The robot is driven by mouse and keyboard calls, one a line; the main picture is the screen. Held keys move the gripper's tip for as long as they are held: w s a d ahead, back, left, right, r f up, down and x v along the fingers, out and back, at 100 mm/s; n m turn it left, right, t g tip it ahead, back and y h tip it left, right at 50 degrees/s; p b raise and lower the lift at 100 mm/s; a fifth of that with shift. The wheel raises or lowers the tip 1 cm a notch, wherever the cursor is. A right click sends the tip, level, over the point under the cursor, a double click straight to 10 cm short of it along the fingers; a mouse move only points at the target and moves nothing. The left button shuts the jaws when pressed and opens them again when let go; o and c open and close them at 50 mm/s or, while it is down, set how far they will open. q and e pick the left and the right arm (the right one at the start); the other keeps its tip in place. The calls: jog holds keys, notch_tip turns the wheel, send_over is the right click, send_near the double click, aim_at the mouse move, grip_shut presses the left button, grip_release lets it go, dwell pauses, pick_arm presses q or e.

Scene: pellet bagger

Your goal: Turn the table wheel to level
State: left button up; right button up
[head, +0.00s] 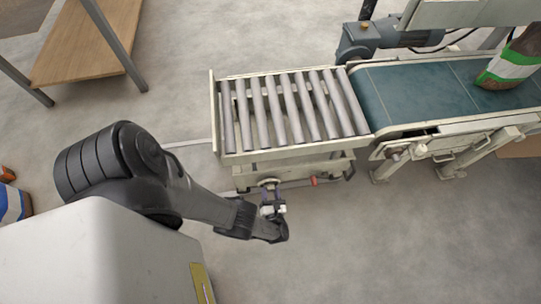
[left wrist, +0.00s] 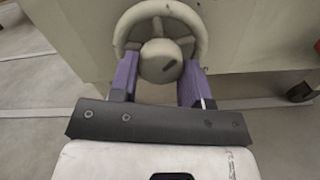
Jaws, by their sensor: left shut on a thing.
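The table wheel (left wrist: 161,12) is a cream handwheel with a round hub, on the side of the roller table's base. In the head view the wheel (head: 268,183) is small and partly hidden by my gripper. My left gripper (head: 271,203) reaches it from the front. In the left wrist view its purple fingers (left wrist: 158,78) stand on either side of the hub, shut on the wheel. The roller table (head: 285,154) has several grey rollers in a cream frame and meets the belt at its right end. I cannot tell its exact tilt. My right gripper is not in view.
A blue belt conveyor (head: 415,95) stands to the right, with a green and white bag (head: 510,68) on it. A motor (head: 372,36) sits behind the belt. A wooden bench (head: 85,40) stands at the back left. The floor at front right is clear.

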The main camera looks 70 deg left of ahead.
pick_arm(q)
jog(key=shift+m, duration=0.3)
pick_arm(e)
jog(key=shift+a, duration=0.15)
pick_arm(q)
jog(key=o, duration=0.9)
